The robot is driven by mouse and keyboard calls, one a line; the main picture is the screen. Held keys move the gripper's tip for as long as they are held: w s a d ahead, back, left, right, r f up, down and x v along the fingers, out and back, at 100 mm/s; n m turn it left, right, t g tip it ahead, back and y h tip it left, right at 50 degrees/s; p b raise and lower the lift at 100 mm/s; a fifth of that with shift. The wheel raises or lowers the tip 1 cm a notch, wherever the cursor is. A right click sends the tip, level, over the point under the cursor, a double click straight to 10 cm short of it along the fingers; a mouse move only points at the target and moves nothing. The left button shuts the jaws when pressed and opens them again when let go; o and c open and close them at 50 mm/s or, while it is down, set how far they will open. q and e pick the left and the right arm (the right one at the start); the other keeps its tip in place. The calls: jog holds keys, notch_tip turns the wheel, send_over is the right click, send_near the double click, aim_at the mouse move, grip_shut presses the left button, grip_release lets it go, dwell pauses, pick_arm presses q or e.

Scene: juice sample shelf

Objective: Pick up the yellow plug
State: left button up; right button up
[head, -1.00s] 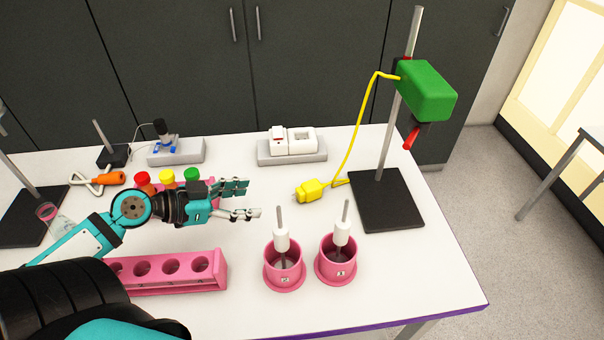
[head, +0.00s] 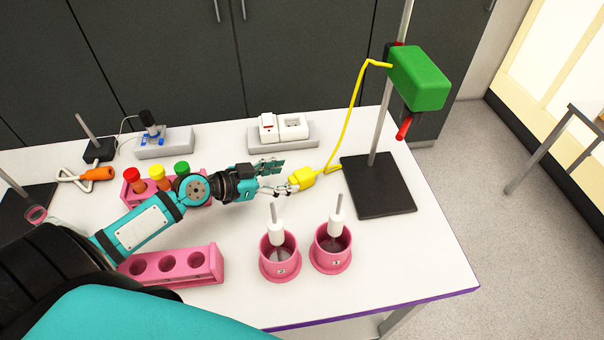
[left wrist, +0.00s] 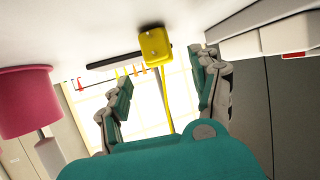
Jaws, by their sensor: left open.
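The yellow plug (head: 303,179) lies on the white table, its yellow cord running up to a green box (head: 419,78) on a stand. My left gripper (head: 287,177) is open, its fingertips at the plug's left end in the head view. In the left wrist view the plug (left wrist: 155,46) shows ahead, in the gap between the two spread fingers of the left gripper (left wrist: 163,75). I cannot tell whether a finger touches it. My right gripper is not in view.
Two pink cups (head: 280,258) (head: 331,250) with white-handled rods stand in front of the plug. A socket block (head: 283,131) sits behind. The stand's black base (head: 377,187) is to the right. Pink racks (head: 172,264) (head: 130,198) lie near my left arm.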

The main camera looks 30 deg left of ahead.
aim_at(301, 173)
pick_arm(q)
jog(key=shift+w+d+f, duration=0.1)
jog(key=shift+w+d, duration=0.2)
jog(key=shift+w, duration=0.15)
jog(key=p+x, duration=0.2)
jog(key=x, duration=0.2)
jog(key=shift+w+d+p, duration=0.1)
jog(key=shift+w+p, duration=0.2)
jog(key=shift+p, duration=0.1)
jog(key=shift+w+d+f, duration=0.1)
jog(key=shift+w+f, duration=0.05)
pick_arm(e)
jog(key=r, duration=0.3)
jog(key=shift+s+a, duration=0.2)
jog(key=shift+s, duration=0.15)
pick_arm(q)
jog(key=shift+c, duration=0.4)
jog(key=c, duration=1.2)
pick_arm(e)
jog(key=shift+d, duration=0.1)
